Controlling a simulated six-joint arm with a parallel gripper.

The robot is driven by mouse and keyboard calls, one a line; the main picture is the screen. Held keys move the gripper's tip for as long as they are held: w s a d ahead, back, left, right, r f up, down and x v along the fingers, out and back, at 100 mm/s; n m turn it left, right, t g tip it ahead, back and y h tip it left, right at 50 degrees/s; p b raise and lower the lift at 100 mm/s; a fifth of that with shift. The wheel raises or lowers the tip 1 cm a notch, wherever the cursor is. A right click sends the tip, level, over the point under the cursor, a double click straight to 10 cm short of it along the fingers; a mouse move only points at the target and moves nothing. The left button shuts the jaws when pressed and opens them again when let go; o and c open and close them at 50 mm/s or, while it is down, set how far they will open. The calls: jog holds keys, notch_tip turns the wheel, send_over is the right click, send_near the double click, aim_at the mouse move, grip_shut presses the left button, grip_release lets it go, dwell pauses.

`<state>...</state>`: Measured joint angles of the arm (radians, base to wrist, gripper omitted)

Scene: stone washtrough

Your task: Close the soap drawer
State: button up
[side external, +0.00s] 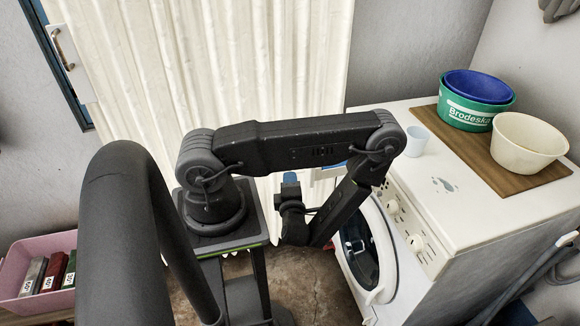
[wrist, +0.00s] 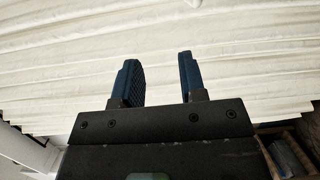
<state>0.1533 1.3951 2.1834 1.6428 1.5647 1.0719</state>
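The white washing machine (side external: 474,212) stands at the right in the side view, with its knobs and round door facing left. A small white and blue piece (side external: 326,174) sticks out to the left at the far end of its front, mostly hidden behind my arm. It looks like the soap drawer pulled out, but I cannot see it clearly. My gripper (side external: 290,180) hangs left of it, apart from the machine, in front of the curtain. In the wrist view my gripper (wrist: 158,72) is open, with nothing between its two blue fingers. No drawer is recognisable there.
A pale curtain (side external: 270,60) hangs behind my arm and fills most of the wrist view (wrist: 230,40). On the machine top are a wooden board (side external: 466,146), green basin (side external: 460,108), cream bowl (side external: 528,140) and light-blue cup (side external: 417,140). A pink crate (side external: 15,285) sits lower left.

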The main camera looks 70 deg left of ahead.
notch_tip(320, 180, down, 4)
jog(key=s+m+t+h, duration=0.1)
jog(key=s+m+t, duration=0.15)
jog(key=m, duration=0.25)
jog(key=w+x, duration=0.1)
jog(key=x, duration=1.3)
jog(key=shift+f, duration=0.3)
grip_shut()
